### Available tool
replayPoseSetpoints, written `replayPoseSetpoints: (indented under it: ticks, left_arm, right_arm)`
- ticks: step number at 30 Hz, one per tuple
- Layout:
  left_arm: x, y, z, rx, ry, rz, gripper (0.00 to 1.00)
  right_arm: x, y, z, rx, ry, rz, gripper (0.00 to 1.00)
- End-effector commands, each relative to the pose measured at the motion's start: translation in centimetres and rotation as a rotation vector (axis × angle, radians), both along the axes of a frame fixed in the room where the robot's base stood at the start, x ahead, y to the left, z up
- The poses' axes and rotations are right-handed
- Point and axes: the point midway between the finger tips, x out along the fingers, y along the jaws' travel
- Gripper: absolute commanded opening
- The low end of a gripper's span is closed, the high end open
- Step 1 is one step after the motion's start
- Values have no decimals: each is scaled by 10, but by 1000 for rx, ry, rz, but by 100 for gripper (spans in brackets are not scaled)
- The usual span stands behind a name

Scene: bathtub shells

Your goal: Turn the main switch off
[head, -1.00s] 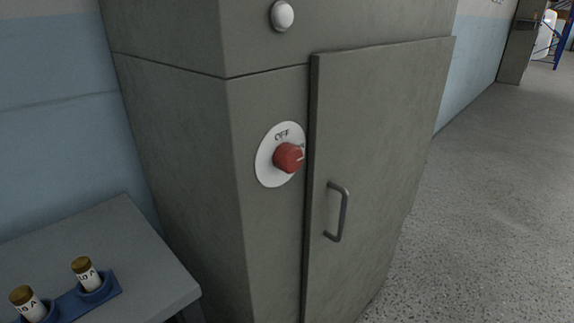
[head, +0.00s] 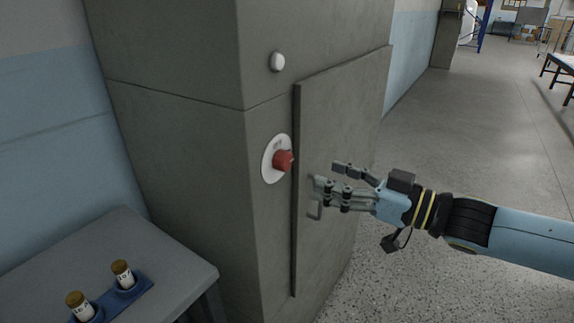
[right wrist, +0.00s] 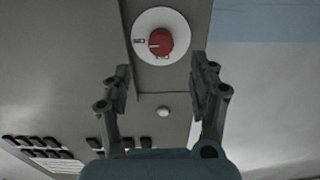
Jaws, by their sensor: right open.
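The main switch is a red knob (head: 283,160) on a white round plate (head: 270,164) on the front of a grey cabinet. The red knob (right wrist: 161,41) also shows in the right wrist view, beyond my fingertips. Its pale mark points left there, at a small label; another label sits at the plate's lower edge. In the earlier head view, OFF reads at the plate's top and the mark points right, away from it. My right gripper (head: 327,176) is open and empty, right of the knob and apart from it. My left gripper is out of view.
The grey cabinet (head: 190,165) has a door (head: 340,120) whose handle (head: 315,209) is partly behind my fingers. A white round lamp or button (head: 277,62) sits above the switch. A table (head: 190,265) with brown-capped bottles (head: 122,274) stands left. Open floor lies right.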

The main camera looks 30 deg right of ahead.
Motion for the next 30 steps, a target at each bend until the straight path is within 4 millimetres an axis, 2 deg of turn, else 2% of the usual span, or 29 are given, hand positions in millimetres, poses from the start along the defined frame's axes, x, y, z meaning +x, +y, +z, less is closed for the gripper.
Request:
replayPoseSetpoints:
  ticks: [1, 6, 12, 16, 21, 29, 30]
  left_arm:
    - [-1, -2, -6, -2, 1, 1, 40]
    - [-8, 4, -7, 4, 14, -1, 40]
    - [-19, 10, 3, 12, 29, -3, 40]
    - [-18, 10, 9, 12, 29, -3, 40]
    - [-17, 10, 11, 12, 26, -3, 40]
    - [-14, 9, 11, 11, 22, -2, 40]
    - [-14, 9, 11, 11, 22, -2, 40]
  right_arm:
    - [9, 3, -2, 1, -6, -2, 61]
    - [31, 12, 0, 2, -5, -4, 61]
    - [55, 22, 2, 2, -3, -5, 61]
    - [70, 27, 2, 4, -4, -6, 61]
    - [79, 32, 0, 2, -1, -4, 61]
    - [80, 33, -1, 0, 0, -3, 61]
    - [80, 32, -1, 0, 0, -3, 58]
